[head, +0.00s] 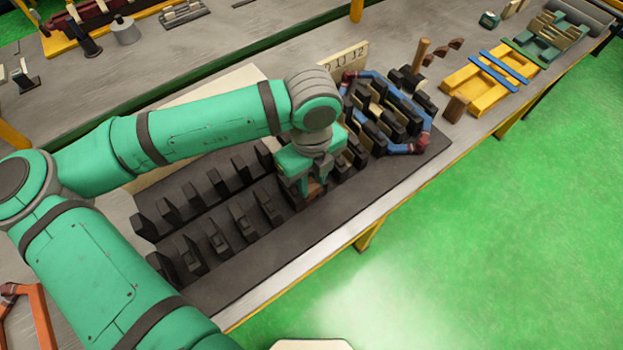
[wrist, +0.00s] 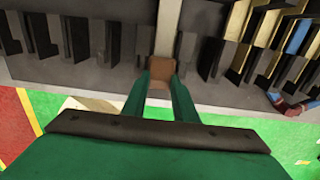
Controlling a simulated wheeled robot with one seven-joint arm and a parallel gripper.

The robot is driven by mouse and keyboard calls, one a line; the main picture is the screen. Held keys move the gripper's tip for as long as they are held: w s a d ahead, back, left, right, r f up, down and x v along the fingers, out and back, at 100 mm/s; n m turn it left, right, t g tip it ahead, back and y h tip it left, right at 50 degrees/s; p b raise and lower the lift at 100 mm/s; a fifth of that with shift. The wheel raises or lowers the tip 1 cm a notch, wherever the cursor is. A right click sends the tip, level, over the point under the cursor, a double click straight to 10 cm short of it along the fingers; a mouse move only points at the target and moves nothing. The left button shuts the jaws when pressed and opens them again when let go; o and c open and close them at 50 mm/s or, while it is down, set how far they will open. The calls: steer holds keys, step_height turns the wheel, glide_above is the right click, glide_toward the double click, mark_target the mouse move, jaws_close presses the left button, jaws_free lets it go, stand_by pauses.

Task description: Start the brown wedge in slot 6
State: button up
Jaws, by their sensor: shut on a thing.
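My gripper (head: 307,186) is green and points down over the dark slotted fixture (head: 330,222). In the wrist view my gripper (wrist: 161,88) is shut on a small brown wedge (wrist: 161,68). In the head view only a bit of the brown wedge (head: 315,189) shows between the fingers. The wedge is at a pale strip (wrist: 168,28) that runs between rows of dark teeth. Whether its tip is inside the slot is hidden, and the slot's number cannot be read.
Dark teeth stand in rows on both sides of my gripper. Yellow trays (head: 470,92) and a loose brown block (head: 456,108) lie to the right.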

steer(key=shift+w+a, duration=0.4)
steer(key=shift+w, duration=0.15)
steer(key=o, duration=1.1)
steer(key=shift+o, duration=0.2)
steer(key=shift+r, duration=0.1)
step_height(320, 180, up, 11)
steer(key=shift+f, duration=0.2)
steer(key=shift+w, duration=0.1)
